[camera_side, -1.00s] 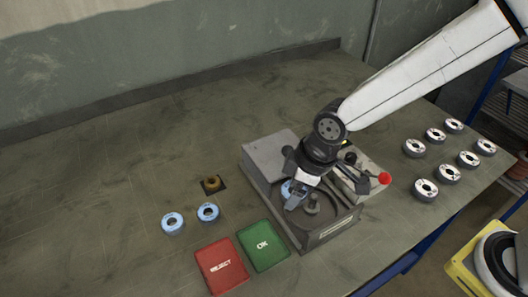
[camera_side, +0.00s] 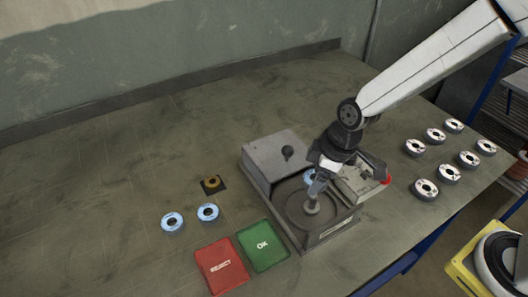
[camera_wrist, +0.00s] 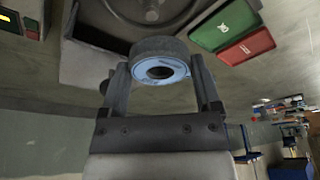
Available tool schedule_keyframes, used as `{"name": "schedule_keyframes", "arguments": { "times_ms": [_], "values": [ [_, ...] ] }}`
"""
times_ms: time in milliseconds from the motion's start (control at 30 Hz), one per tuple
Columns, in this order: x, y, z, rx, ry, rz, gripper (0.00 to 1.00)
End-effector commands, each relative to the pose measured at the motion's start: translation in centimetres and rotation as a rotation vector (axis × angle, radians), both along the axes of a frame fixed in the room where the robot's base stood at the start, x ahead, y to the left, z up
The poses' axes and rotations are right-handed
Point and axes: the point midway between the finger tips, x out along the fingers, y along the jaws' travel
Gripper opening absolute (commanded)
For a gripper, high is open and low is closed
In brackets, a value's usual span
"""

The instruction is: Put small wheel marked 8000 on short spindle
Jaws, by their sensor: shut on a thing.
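My gripper (camera_side: 312,190) is shut on a small wheel with a blue face (camera_wrist: 160,68) and a dark rim. The wheel sits between both fingers in the wrist view, and its blue edge shows beside the fingers in the side view (camera_side: 308,177). Its marking is not readable. The gripper is above the grey machine (camera_side: 270,158), over its round dish (camera_side: 292,214). A short metal spindle stands in the dish and shows in the wrist view (camera_wrist: 151,11), beyond the wheel and apart from it. In the side view the fingers partly cover the spindle.
Two blue-faced wheels (camera_side: 172,222) (camera_side: 208,212) lie left of the machine, near a brown round piece on a dark square (camera_side: 211,183). Red REJECT (camera_side: 221,266) and green OK (camera_side: 263,245) pads lie in front. Several white-faced wheels (camera_side: 449,174) stand right. The back left table is clear.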

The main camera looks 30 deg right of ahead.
Motion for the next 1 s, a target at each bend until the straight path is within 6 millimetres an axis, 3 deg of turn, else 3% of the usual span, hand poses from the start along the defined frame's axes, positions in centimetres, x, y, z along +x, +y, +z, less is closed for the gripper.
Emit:
{"name": "schedule_keyframes", "arguments": {
  "times_ms": [467,1000],
  "values": [
    [0.1,-0.8,-0.6,0.0,-0.001,0.0,0.19],
    [0.1,-0.8,-3.4,0.0,-0.001,0.0,0.19]
  ]
}}
